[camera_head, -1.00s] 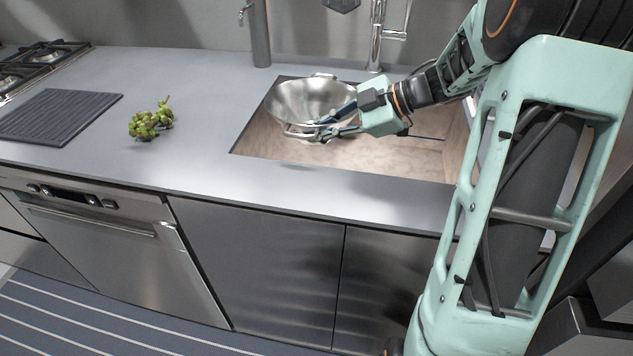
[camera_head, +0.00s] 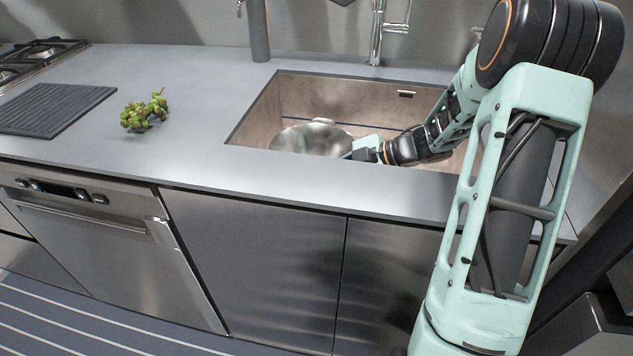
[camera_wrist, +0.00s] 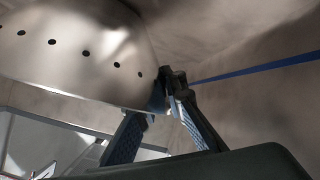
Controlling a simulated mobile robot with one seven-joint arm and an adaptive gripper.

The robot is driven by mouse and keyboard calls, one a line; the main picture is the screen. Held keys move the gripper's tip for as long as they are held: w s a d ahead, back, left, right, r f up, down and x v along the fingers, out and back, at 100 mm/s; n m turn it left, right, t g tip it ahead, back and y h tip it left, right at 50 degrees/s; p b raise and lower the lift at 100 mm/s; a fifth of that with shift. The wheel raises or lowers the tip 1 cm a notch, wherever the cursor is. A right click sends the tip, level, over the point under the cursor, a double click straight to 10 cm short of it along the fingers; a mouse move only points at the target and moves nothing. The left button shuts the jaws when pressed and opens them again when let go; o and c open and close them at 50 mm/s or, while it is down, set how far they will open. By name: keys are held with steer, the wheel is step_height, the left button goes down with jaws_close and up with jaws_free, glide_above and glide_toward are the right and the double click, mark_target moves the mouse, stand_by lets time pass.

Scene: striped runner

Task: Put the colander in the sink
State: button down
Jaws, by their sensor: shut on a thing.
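The steel colander (camera_head: 312,138) is down inside the sink (camera_head: 262,106), at its left part, with its lower side hidden by the front edge of the counter. My gripper (camera_head: 352,153) reaches into the sink from the right and is at the colander's right side; its fingertips are mostly hidden in the head view. In the wrist view the colander (camera_wrist: 75,50) fills the upper left with its row of holes, and my gripper (camera_wrist: 168,92) is shut on its edge. Whether the colander touches the sink floor cannot be seen.
A tap (camera_head: 377,35) and a dark grey cylinder (camera_head: 258,30) stand behind the sink. Green grapes (camera_head: 144,110) and a ridged dark mat (camera_head: 50,110) lie on the counter to the left, near a gas hob (camera_head: 35,58). The sink's right part looks empty.

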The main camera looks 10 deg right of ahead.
steer(key=c, duration=2)
jaws_free()
steer(key=p+v, duration=0.3)
steer(key=v, duration=0.9)
steer(key=shift+w, duration=0.1)
